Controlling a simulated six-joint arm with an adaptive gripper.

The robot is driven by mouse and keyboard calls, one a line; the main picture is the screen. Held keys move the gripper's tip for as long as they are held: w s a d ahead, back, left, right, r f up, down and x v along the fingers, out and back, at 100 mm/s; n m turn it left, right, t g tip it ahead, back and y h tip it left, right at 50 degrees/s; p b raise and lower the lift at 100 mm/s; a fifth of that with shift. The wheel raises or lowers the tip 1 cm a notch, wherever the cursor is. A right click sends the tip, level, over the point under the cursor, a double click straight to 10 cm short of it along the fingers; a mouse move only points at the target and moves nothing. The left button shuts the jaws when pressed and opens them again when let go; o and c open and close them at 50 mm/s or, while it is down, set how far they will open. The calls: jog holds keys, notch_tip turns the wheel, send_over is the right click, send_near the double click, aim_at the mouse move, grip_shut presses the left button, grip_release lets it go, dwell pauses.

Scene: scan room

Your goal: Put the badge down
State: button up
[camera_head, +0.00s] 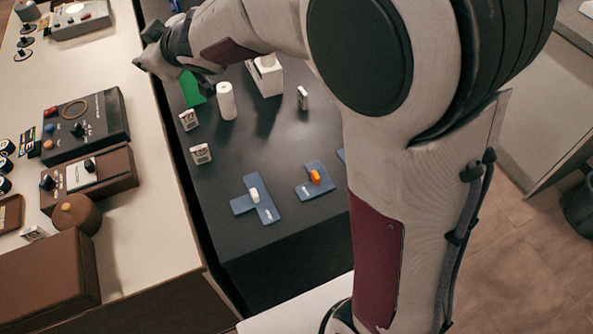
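My gripper (207,88) is at the upper left of the dark table, at the end of my arm. It is small and partly hidden by my wrist, so I cannot tell whether its fingers are open or shut. A flat green piece (191,89) shows right beside it; I cannot tell whether it is held or lies on the table. No thing is clearly recognisable as the badge. Small white tags with dark marks stand on the table: one at the left (188,119), one nearer (201,154) and one at the right (303,98).
A white cylinder (226,101) and a white block-like stand (266,77) are near my gripper. Blue flat pieces bear a white peg (254,194) and an orange peg (315,177). A pale counter (140,190) with control boxes (85,125) runs along the left. My arm hides the table's right side.

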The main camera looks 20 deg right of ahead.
jog(key=s+d+r+m+g+h, duration=0.1)
jog(key=s+d+m+h, duration=0.2)
jog(key=s+d, duration=0.45)
jog(key=s+d+r+m+h, duration=0.2)
jog(key=s+d, duration=0.5)
jog(key=d, duration=0.1)
jog(key=s+d+f+m+g, duration=0.1)
jog(key=s+f+m+g, duration=0.1)
jog(key=s, duration=0.9)
jog(key=s+d+f+m+g, duration=0.1)
jog(key=s+f, duration=0.3)
jog(key=s, duration=0.8)
jog(key=shift+s+f+m+g, duration=0.15)
jog(key=shift+f+m+g, duration=0.25)
jog(key=shift+g, duration=0.5)
jog(key=shift+o, duration=0.5)
jog(key=shift+d+r, duration=0.1)
